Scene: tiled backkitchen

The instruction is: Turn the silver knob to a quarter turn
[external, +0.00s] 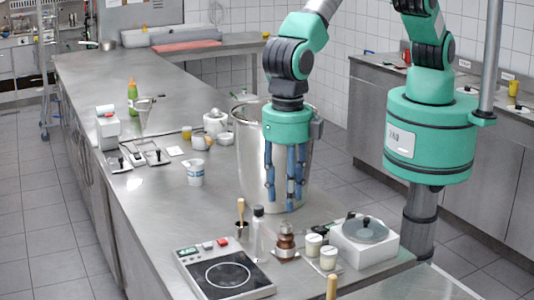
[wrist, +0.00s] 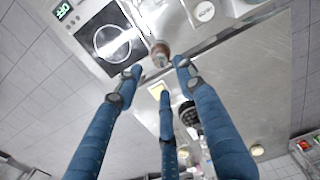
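I cannot surely tell which thing is the silver knob. A grey round disc (external: 365,229) with a small dark piece on top sits on a white box (external: 380,252) at the counter's near right corner. A hot plate (external: 247,288) with a display and small buttons on its back edge lies left of it, and also shows in the wrist view (wrist: 88,50). My gripper (external: 284,203) points down, left of and behind the white box, in front of a large steel pot (external: 248,150). Its blue fingers (wrist: 157,78) are spread, with nothing between them.
A brown bottle (external: 286,243), a clear bottle (external: 257,230), a wooden-handled tool (external: 241,215) and white-lidded jars (external: 313,244) crowd the space between hot plate and box. A paper cup (external: 195,173) stands left of the pot.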

